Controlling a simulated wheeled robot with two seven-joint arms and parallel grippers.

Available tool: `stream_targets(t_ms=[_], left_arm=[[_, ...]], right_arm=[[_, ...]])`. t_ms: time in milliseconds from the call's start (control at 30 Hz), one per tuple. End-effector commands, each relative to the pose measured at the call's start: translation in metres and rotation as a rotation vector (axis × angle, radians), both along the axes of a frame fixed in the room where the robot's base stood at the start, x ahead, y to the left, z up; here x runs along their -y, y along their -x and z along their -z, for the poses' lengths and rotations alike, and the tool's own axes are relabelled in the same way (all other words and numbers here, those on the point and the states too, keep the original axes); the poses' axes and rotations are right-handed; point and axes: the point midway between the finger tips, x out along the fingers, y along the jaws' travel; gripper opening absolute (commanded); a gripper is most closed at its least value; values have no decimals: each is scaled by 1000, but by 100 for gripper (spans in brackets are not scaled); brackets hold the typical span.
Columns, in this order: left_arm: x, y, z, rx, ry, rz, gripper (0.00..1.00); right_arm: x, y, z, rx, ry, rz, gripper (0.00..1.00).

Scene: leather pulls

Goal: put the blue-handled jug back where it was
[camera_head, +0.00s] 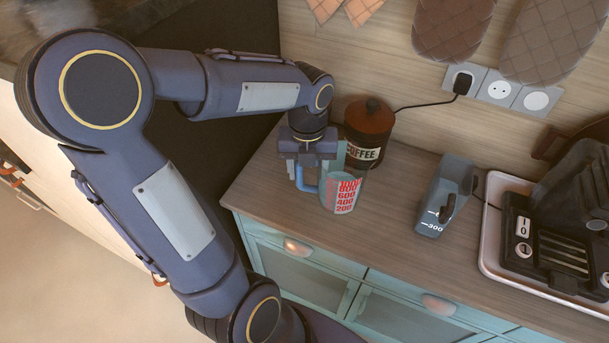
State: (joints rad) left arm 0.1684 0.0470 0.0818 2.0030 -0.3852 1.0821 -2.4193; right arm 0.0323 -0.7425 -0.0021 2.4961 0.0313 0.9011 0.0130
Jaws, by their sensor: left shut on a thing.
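The jug (343,193) is clear with red measuring marks and a blue handle (306,187). It stands upright at the left end of the wooden counter, close to the front edge. I cannot tell whether its base touches the counter. My left gripper (300,176) points down at the jug's left side and is shut on the blue handle. The fingers partly hide the handle. My right gripper is not in view.
A brown coffee canister (369,131) stands just behind the jug. A grey appliance marked 300 (446,196) stands to the right. A white tray (490,235) holds a dark machine. The counter (392,205) is bare between the jug and the grey appliance.

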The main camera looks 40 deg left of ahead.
Motion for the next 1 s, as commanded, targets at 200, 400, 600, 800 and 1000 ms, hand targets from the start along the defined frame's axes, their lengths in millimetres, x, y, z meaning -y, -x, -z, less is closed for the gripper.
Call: stream_targets(t_ms=[200, 400, 600, 800, 1000], left_arm=[[-11, -6, 14, 1, 0, -1, 0], [-16, -8, 41, -2, 0, 1, 0], [-16, -8, 51, 3, -1, 0, 0], [-16, -8, 51, 4, 0, 0, 0], [-16, -8, 54, 1, -1, 0, 62]], right_arm=[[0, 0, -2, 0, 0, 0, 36], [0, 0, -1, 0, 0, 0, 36], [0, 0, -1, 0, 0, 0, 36], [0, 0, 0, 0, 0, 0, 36], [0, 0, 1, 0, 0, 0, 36]])
